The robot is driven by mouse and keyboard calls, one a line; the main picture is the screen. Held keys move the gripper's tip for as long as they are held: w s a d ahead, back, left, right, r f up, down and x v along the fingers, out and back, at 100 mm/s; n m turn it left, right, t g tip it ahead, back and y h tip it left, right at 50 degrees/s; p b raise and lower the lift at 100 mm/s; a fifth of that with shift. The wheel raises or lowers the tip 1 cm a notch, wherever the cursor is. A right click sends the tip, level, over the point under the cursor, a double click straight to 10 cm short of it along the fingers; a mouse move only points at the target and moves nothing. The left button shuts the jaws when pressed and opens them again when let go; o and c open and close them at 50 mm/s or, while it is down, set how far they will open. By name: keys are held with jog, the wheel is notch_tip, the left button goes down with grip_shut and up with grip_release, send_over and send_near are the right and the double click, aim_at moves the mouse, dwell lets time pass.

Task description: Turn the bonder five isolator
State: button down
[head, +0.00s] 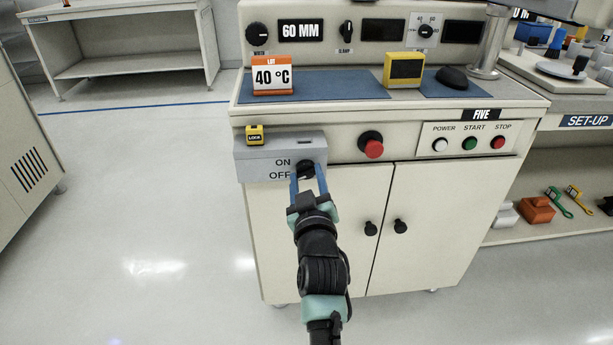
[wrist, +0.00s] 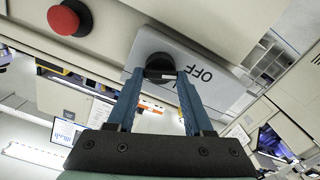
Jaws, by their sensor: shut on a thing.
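The bonder five isolator is a grey box (head: 255,160) marked ON and OFF on the front left of the bench labelled FIVE (head: 482,114). Its black knob (head: 306,168) is at the box's right side. My gripper (head: 308,178) reaches it from below, with its blue fingers on either side of the knob. In the wrist view, the gripper (wrist: 160,82) is shut on the black knob (wrist: 158,62), and the OFF lettering shows beside it on the grey box (wrist: 150,42). The knob's exact pointing direction is partly hidden by the fingers.
A yellow lock block (head: 254,134) stands on top of the isolator box. A red emergency button (head: 372,147) is just to the right, and it also shows in the wrist view (wrist: 66,18). Cabinet door handles (head: 385,228) lie lower right. The floor at left is clear.

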jog(key=m+p, duration=0.1)
jog(key=m, duration=0.5)
jog(key=shift+m, duration=0.3)
jog(key=m, duration=0.3)
jog(key=shift+d+p, duration=0.15)
jog(key=shift+p, duration=0.25)
jog(key=shift+f+m, duration=0.15)
jog(key=shift+m, duration=1.65)
jog(key=shift+c, duration=1.4)
grip_release()
jog(key=shift+p, duration=0.3)
jog(key=s+p, duration=0.2)
jog(key=s, duration=1.1)
